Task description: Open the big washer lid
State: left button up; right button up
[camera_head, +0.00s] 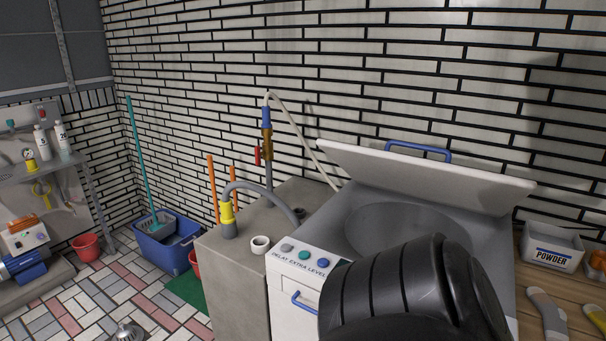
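The big washer (345,225) stands right of centre, with a grey top and a white front. Its white lid (425,178) is raised and tilted back towards the brick wall, hinged along the rear. A blue handle (418,151) sits on the lid's upper edge. The round tub opening (395,222) shows below the lid. A black ribbed arm part of mine covers the washer's front right and part of the opening. Neither gripper's fingers can be seen.
A concrete block (232,265) with a hose and a white cup (260,245) stands left of the washer. A powder box (551,248) is on the wooden surface at right. A blue bucket (167,245) and a red bucket (87,247) stand on the tiled floor.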

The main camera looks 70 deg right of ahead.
aim_at(491, 194)
jog(key=u, duration=0.3)
jog(key=k, duration=2)
jog(key=z, duration=0.9)
